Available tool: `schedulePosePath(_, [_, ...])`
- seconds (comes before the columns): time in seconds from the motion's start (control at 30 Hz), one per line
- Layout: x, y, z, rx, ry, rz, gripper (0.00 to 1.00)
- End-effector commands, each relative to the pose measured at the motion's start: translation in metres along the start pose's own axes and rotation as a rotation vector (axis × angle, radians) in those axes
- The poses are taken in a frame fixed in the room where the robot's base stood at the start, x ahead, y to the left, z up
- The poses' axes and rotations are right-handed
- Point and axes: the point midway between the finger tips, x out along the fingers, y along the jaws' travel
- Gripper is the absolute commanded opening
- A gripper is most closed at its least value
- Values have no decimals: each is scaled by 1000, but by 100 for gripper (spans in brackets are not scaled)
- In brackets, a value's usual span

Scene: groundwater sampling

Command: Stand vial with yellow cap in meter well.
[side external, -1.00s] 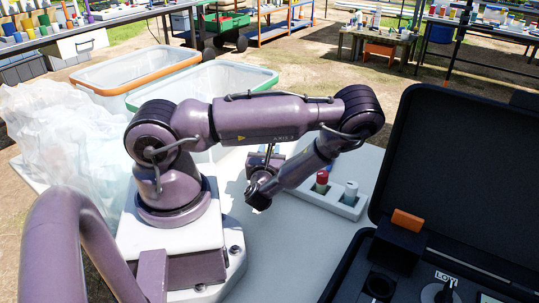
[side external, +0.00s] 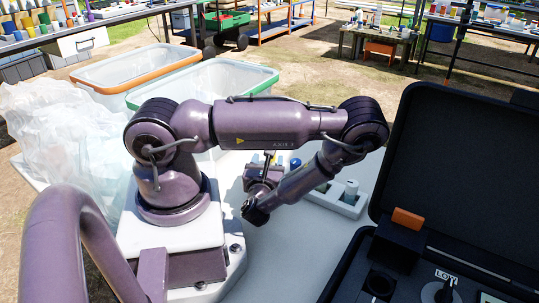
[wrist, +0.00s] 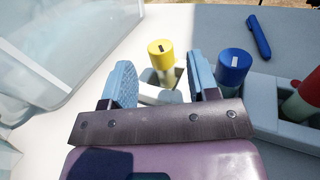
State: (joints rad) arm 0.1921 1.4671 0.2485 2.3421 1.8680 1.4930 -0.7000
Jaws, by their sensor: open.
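The vial with the yellow cap (wrist: 160,55) stands upright ahead of my gripper (wrist: 160,66) in the wrist view, in line with the gap between the two light blue finger pads. The fingers are spread apart, with nothing held. The vial's lower part is partly hidden by a pale holder and my gripper. In the side view my gripper (side external: 267,158) is low over the table, and the yellow cap cannot be made out. The meter well (side external: 379,285) is a dark round opening in the black case at the lower right; it looks empty.
A blue-capped vial (wrist: 234,68) stands close right of my gripper, with a red-capped vial (wrist: 308,92) beyond. A white-capped vial (side external: 350,189) stands in the white rack (side external: 335,204). A blue pen (wrist: 259,38) lies behind. A clear bin (side external: 240,78) stands behind my arm.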

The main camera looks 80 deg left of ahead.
Motion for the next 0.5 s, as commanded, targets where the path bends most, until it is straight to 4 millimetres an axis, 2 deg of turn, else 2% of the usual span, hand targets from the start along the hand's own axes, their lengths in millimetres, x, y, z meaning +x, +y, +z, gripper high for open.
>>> schedulePosePath(0.1, [-20, 0, 0, 2, 2, -4, 54])
schedulePosePath(0.3, [-35, -2, 5, -17, -8, 19, 54])
schedulePosePath(0.37, [-36, -5, 13, -48, -18, 56, 54])
schedulePosePath(0.5, [-36, -13, 47, -187, -49, 231, 54])
